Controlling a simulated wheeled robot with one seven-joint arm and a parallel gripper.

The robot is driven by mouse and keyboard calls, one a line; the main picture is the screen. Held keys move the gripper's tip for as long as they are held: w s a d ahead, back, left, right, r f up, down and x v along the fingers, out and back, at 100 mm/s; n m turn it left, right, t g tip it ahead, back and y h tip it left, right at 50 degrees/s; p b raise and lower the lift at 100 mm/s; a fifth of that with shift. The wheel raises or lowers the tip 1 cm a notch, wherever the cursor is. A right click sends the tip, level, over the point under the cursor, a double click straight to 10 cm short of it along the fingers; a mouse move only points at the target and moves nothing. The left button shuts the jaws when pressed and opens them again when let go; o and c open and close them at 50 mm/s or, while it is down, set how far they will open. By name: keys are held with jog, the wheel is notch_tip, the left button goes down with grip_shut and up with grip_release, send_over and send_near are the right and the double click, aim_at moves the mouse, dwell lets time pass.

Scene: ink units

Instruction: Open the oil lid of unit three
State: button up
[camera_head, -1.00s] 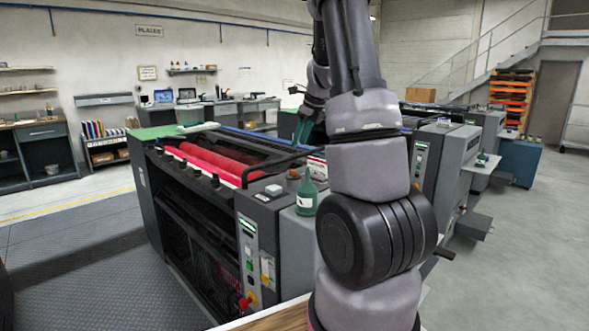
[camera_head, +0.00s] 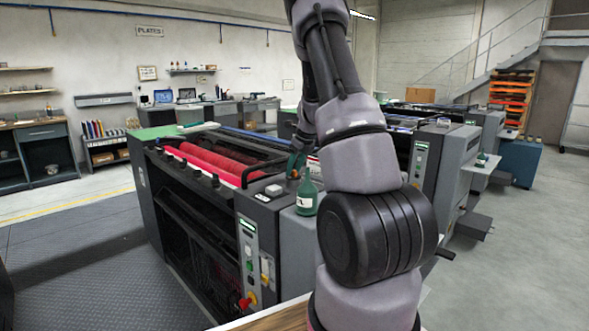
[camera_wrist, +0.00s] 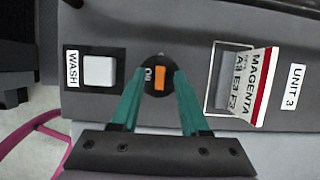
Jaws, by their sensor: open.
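The oil lid (camera_wrist: 159,77) is a round black cap with a raised orange bar, marked OIL, on the grey top of the unit labelled UNIT 3 (camera_wrist: 294,88). In the wrist view it sits between the tips of my gripper (camera_wrist: 160,72), whose two teal fingers are open on either side of it. The orange bar runs up and down in the picture, with a gap to each finger. I cannot tell how far above the lid the tips are. In the head view my gripper (camera_head: 294,163) is small and partly hidden by the unit's fittings and my arm.
A white WASH button (camera_wrist: 98,71) is left of the lid. A tilted MAGENTA card (camera_wrist: 253,88) in a white frame is to the right. A green bottle (camera_head: 306,198) stands at the unit's near corner. Red rollers (camera_head: 215,162) lie exposed to the left.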

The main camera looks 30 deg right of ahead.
grip_shut()
jog(key=shift+d, duration=0.1)
jog(key=n, duration=0.1)
jog(key=n+y, duration=0.1)
jog(key=d+n, duration=0.1)
jog(key=shift+w+n, duration=0.3)
jog(key=n, duration=0.1)
jog(key=w+n+g+y, duration=0.1)
jog(key=n, duration=0.1)
jog(key=d+n+g, duration=0.1)
jog(key=n, duration=0.1)
jog(key=shift+w+y, duration=0.2)
jog(key=shift+y, duration=0.1)
jog(key=n, duration=0.2)
jog(key=w+n+g, duration=0.1)
jog(key=n, duration=0.1)
jog(key=shift+d+g, duration=0.2)
jog(key=shift+g, duration=0.1)
jog(key=shift+w+a+n+g, duration=0.1)
jog(key=shift+w+n+g, duration=0.2)
jog(key=shift+n, duration=0.6)
jog(key=shift+w+d+n+g, duration=0.1)
jog(key=shift+w+n+g, duration=0.2)
jog(key=shift+n, duration=0.6)
jog(key=shift+w+a+n+g, duration=0.15)
jog(key=shift+n+g, duration=0.25)
jog(key=shift+n, duration=0.5)
jog(key=shift+w, duration=0.1)
